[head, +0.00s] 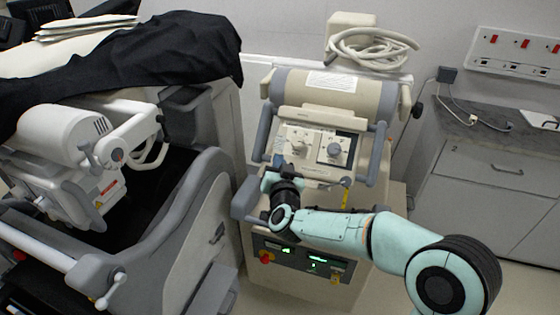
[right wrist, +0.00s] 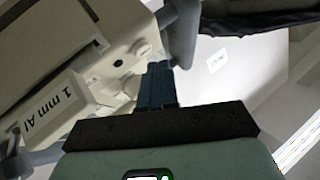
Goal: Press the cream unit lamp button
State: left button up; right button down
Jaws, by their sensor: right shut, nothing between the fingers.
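The cream unit (head: 335,113) stands in the middle of the head view, with dials on its upper panel (head: 318,146) and green displays lower down. My right gripper (head: 279,162) is at the left edge of this panel, its arm crossing the unit's front from the right. In the right wrist view its dark blue fingers (right wrist: 157,84) are shut and empty, close beside the cream housing (right wrist: 60,60). A small dark round spot (right wrist: 118,63) and a pale round knob (right wrist: 142,48) show there, left of the fingertips. I cannot tell which part is the lamp button, or whether the fingers touch anything.
Grey handles (head: 376,153) flank the panel. A coiled hose (head: 372,48) lies on top behind the unit. A white and grey machine (head: 70,140) under a black cloth (head: 170,50) stands close on the left. A grey cabinet (head: 480,180) stands at the right.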

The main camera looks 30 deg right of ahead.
pick_arm(q)
jog(key=shift+w+r+p, duration=0.3)
jog(key=shift+r+p, duration=0.45)
jog(key=shift+r, duration=0.1)
pick_arm(e)
jog(key=s+a+r, duration=0.2)
jog(key=r, duration=0.1)
jog(key=shift+a, duration=0.2)
jog(key=shift+f, duration=0.1)
